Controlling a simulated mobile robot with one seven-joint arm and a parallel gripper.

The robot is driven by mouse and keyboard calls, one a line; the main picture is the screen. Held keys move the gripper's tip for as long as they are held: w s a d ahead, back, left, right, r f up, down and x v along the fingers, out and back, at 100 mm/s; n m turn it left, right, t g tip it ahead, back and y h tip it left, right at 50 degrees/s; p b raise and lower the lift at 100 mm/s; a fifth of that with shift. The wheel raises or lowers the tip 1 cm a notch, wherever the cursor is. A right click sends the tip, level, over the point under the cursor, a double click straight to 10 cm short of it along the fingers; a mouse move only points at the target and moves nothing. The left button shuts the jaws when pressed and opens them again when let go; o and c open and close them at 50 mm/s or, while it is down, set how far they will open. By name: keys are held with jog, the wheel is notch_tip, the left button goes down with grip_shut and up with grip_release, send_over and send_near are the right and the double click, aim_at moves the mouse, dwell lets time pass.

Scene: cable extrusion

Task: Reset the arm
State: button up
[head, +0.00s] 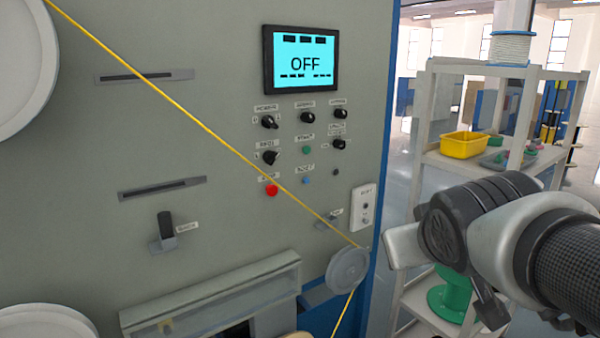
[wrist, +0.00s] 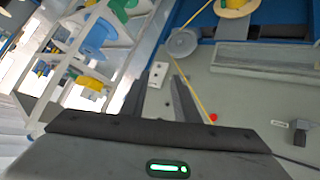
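My arm reaches in from the right edge of the head view. My gripper (wrist: 168,78) shows in the wrist view with two dark fingers, a narrow gap between them and nothing held. The fingers point toward the grey machine panel, which shows beyond them. In the head view the fingertips are hard to make out behind my wrist. The machine's screen (head: 301,60) reads OFF. A yellow cable (head: 190,115) runs diagonally down across the panel to a grey pulley (head: 348,270); the pulley also shows in the wrist view (wrist: 183,43).
A white shelf cart (head: 423,160) stands right of the machine, behind my arm. It holds a yellow bin (head: 464,145) and a green spool (head: 450,297). Knobs, a red button (head: 271,190) and a switch box (head: 363,208) sit on the panel. A lever (head: 165,228) juts out at left.

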jog(key=s+a+f+m+g+y, duration=0.1)
jog(key=s+a+f+g, duration=0.1)
jog(key=s+f, duration=0.3)
jog(key=s+a+f+g+y, duration=0.1)
jog(key=s+a+f+g, duration=0.1)
jog(key=s, duration=0.5)
notch_tip(320, 180, up, 12)
jog(key=p, duration=1.2)
jog(key=shift+a+r+g+p, duration=0.2)
jog(key=shift+a+g+p, duration=0.1)
jog(key=shift+p, duration=0.1)
